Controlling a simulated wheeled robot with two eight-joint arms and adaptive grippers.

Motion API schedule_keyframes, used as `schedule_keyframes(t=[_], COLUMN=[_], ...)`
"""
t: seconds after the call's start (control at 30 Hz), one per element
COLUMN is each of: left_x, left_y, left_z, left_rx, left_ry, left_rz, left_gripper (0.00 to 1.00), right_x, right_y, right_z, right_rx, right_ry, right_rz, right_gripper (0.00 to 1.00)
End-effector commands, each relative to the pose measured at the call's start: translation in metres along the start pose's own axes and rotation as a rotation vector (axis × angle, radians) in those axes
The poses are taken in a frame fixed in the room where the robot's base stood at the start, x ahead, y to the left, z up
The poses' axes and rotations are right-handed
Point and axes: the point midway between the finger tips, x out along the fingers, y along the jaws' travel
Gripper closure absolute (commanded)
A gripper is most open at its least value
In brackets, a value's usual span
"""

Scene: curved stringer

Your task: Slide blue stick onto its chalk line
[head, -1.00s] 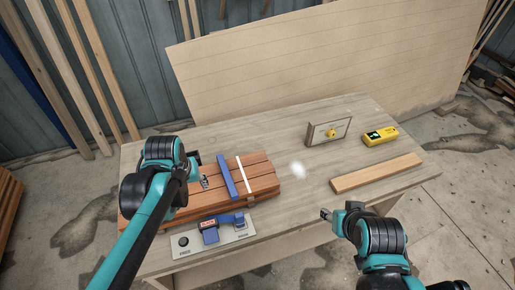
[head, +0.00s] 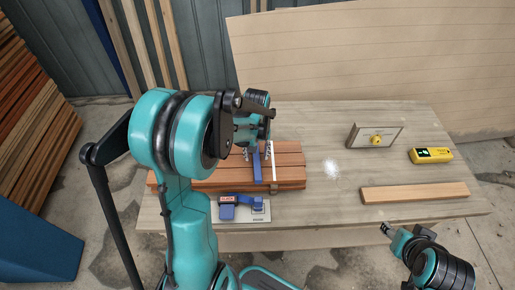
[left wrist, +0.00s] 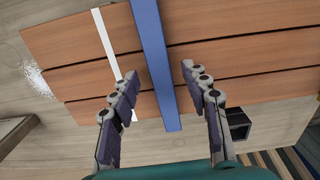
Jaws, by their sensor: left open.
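The blue stick (head: 257,168) lies across a stack of reddish-brown boards (head: 290,160). In the left wrist view the stick (left wrist: 152,45) runs between the fingers of my left gripper (left wrist: 160,75). These fingers are open, one on each side and apart from the stick. The white chalk line (head: 271,160) lies on the boards right of the stick in the head view; in the left wrist view the line (left wrist: 107,38) is left of it, with bare wood between. My left gripper (head: 257,147) is over the boards. My right gripper (head: 386,229) is at the table's front edge; its opening is too small to judge.
A plate with a blue clamp-like device (head: 239,207) sits in front of the boards. A framed piece with a yellow knob (head: 376,138), a yellow device (head: 431,155) and a loose plank (head: 415,193) are at right. Bare table with a white powder patch (head: 332,168) lies between.

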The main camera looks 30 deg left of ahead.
Motion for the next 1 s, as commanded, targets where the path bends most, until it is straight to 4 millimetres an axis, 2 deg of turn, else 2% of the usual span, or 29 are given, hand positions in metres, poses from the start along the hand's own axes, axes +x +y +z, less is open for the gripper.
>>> schedule_keyframes(t=[0.13, 0.43, 0.6, 0.83, 1.0], left_x=[0.012, 0.014, 0.013, 0.014, 0.014], left_y=[0.000, 0.000, 0.000, 0.002, 0.011], left_z=[0.000, 0.000, 0.000, 0.000, 0.000], left_rx=[0.000, 0.001, 0.001, 0.002, 0.010], left_ry=[0.000, 0.000, 0.000, 0.001, 0.001], left_rz=[0.000, 0.000, 0.000, 0.000, 0.000], left_gripper=[0.53, 0.53, 0.98, 1.00, 1.00], right_x=[0.003, 0.003, 0.003, 0.003, 0.004], right_y=[0.000, 0.000, 0.000, 0.000, 0.000], right_z=[0.002, 0.002, 0.002, 0.002, 0.003], right_rx=[0.000, 0.000, 0.000, 0.000, 0.000], right_ry=[0.000, 0.000, 0.000, 0.000, 0.000], right_rz=[0.000, 0.000, 0.000, 0.000, 0.000], right_gripper=[0.54, 0.54, 0.54, 0.54, 0.54])
